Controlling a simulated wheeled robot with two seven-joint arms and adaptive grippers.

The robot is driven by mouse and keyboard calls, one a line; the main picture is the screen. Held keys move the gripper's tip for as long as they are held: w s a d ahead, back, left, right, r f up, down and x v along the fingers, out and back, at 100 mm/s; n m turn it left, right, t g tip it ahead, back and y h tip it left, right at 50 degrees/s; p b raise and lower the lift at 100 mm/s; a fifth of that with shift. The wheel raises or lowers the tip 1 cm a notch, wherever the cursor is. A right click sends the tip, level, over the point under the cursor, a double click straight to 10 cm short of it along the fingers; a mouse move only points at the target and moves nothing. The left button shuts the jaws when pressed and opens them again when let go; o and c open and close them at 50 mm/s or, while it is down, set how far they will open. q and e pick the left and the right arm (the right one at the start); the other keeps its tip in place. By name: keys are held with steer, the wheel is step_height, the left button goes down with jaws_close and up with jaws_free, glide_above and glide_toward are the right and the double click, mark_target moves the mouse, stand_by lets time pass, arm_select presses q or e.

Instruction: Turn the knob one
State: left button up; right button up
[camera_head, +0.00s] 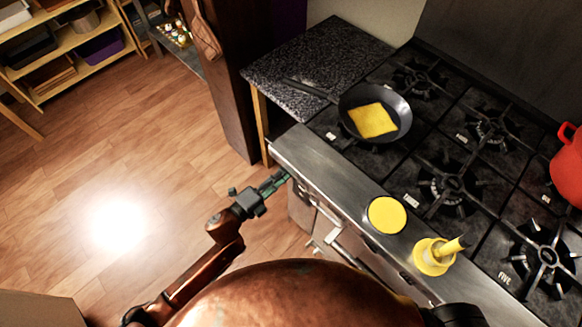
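The stove (320,155) stands on the right with a steel front ledge. Its knobs cannot be made out; the front face below the ledge is seen steeply from above and partly hidden. Small white labels lie by the burners, one reading "FIVE" (504,277); the others are too small to read surely. My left gripper (274,182), with greenish fingers, is by the left end of the stove front, just below the ledge. Its fingertips are close to the stove edge; contact and finger gap cannot be told. My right gripper is not seen; a dark part at the bottom right may be mine.
A yellow disc (387,215) and yellow funnel-like object (433,257) rest on the front ledge. A red pot (569,165) is far right. Wooden floor at left is clear.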

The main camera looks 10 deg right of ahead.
arm_select(q)
steer(key=shift+w+d, duration=0.25)
steer(key=shift+d, duration=0.05)
stand_by(0.5)
steer(key=shift+s+a, duration=0.15)
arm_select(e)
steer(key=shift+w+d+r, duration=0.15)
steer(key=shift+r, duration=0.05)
arm_select(q)
steer(key=shift+c, duration=0.4)
jaws_close()
